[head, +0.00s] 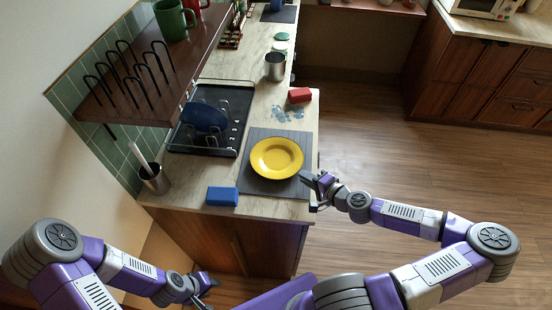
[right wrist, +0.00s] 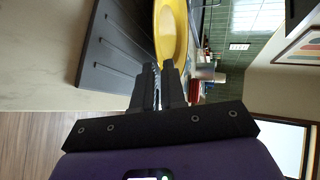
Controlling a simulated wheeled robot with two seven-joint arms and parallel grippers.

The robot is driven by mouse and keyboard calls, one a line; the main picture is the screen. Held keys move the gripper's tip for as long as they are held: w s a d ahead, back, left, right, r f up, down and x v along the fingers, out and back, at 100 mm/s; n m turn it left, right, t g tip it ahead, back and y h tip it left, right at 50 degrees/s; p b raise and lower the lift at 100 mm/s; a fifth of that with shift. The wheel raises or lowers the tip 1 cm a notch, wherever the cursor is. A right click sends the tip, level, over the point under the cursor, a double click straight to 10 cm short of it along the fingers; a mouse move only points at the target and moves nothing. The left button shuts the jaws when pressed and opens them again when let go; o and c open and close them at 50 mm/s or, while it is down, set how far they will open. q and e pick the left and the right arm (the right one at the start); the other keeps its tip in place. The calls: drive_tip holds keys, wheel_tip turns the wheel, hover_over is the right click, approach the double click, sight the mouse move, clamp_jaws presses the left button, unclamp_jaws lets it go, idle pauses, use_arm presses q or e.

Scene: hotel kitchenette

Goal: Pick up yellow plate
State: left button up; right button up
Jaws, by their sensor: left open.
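The yellow plate (head: 276,157) lies face up over the dark grey mat (head: 257,184) near the counter's front right corner. My right gripper (head: 306,178) is at the plate's lower right rim. In the right wrist view its fingers (right wrist: 159,80) are close together, at the near rim of the yellow plate (right wrist: 171,30), and look shut on it. The fingertips hide part of that rim. I cannot tell whether the plate touches the mat. My left gripper (head: 206,283) is open and empty, low in front of the counter, away from the plate.
A blue block (head: 222,196) lies left of the mat and a red block (head: 300,95) behind it. A black dish rack (head: 211,117) holds a dark blue plate. A metal canister (head: 274,67) and a utensil holder (head: 155,179) stand on the counter. A wooden shelf (head: 150,70) overhangs the left.

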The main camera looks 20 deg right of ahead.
sight(296, 172)
drive_tip(key=x, duration=0.5)
drive_tip(key=shift+d+b, duration=0.15)
drive_tip(key=shift+b, duration=0.15)
drive_tip(key=shift+s, duration=0.1)
clamp_jaws()
